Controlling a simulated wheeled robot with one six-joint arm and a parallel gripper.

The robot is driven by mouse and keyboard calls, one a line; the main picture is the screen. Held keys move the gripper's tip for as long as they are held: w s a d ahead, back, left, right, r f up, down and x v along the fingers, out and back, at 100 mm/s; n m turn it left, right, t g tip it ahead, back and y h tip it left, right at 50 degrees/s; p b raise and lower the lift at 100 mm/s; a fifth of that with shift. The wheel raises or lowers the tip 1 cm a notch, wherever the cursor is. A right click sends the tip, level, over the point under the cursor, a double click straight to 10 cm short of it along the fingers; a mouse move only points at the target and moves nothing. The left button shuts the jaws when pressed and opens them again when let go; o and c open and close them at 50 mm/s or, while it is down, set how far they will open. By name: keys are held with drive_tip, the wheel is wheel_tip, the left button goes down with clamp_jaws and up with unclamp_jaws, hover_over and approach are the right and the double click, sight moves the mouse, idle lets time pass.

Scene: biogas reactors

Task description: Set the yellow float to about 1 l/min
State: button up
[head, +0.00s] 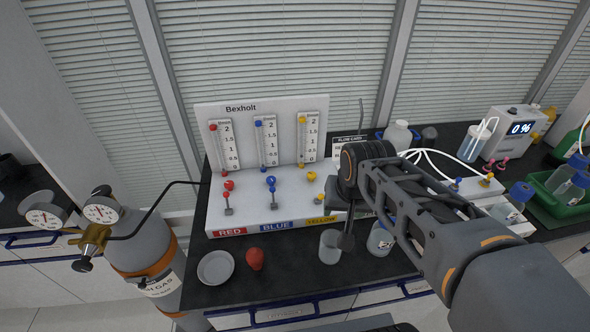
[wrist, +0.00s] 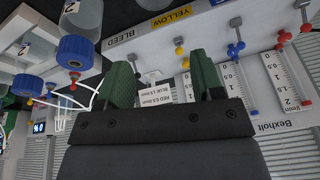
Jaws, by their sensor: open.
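The Bexholt panel (head: 240,205) has red, blue and yellow flow tubes. My gripper (wrist: 163,82) is open and empty, with green fingers apart, in front of the panel's yellow end. In the head view my arm hides part of that end. The yellow float cannot be made out in the wrist view.
A flow card (wrist: 155,97) shows between my fingers, behind them. A red bulb (head: 255,259), a dish (head: 215,267) and a beaker (head: 330,246) stand in front of the panel. Blue-capped bottles (wrist: 78,52) are near. A gas cylinder (head: 150,262) stands left.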

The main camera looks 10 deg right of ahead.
drive_tip(key=w+r+m+g+p, duration=0.15)
drive_tip(key=w+m, duration=0.25)
drive_tip(key=w, duration=0.4)
drive_tip(key=w+r+m, duration=0.2)
drive_tip(key=w+m, duration=0.2)
drive_tip(key=w, duration=0.4)
drive_tip(key=m+g, duration=0.2)
drive_tip(key=m, duration=0.6)
hover_over(312, 174)
wheel_tip(312, 174, down, 4)
wheel_tip(312, 174, down, 14)
drive_tip(key=shift+f+p, duration=0.1)
drive_tip(key=shift+p, duration=0.9)
drive_tip(key=c, duration=0.9)
